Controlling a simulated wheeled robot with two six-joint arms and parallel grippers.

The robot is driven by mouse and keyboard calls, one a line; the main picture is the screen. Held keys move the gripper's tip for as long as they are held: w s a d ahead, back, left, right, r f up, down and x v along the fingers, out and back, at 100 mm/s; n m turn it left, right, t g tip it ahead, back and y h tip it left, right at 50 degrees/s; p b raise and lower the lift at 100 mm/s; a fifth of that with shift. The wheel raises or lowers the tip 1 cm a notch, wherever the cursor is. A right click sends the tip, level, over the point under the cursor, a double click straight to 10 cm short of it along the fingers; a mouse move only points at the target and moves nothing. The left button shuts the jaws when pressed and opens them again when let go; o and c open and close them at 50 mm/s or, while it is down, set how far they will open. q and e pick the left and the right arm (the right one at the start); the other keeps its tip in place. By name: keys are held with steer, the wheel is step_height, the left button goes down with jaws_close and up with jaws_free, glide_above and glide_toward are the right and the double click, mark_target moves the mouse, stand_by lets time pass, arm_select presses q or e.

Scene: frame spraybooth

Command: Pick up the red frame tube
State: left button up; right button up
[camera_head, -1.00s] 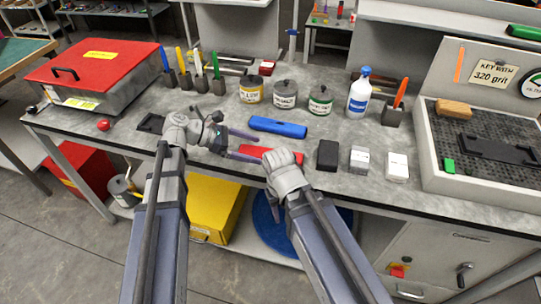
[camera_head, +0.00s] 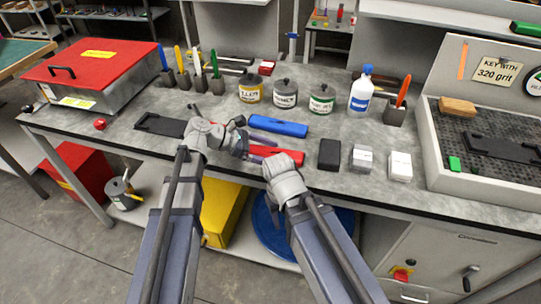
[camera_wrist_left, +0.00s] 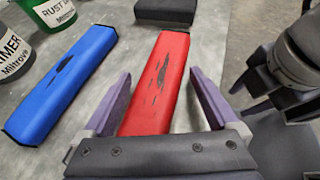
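The red frame tube (camera_head: 288,157) lies flat on the grey bench. In the head view the tube's left end is partly hidden by my left gripper. My right gripper (camera_head: 284,178) is just in front of the tube; its purple fingers (camera_wrist_left: 245,95) look apart and empty at the right of the wrist view.
A blue tube (camera_head: 278,127) lies behind the red one. A black block (camera_head: 329,154) and two white-grey boxes stand to the right. Labelled cans and a white bottle (camera_head: 361,92) stand behind. A flat black piece (camera_head: 160,124) lies to the left.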

mark_target(271, 153)
arm_select(q)
jaws_close()
stand_by(0.6)
steer(key=shift+r, duration=0.1)
step_height(271, 153, up, 10)
steer(key=p, duration=1)
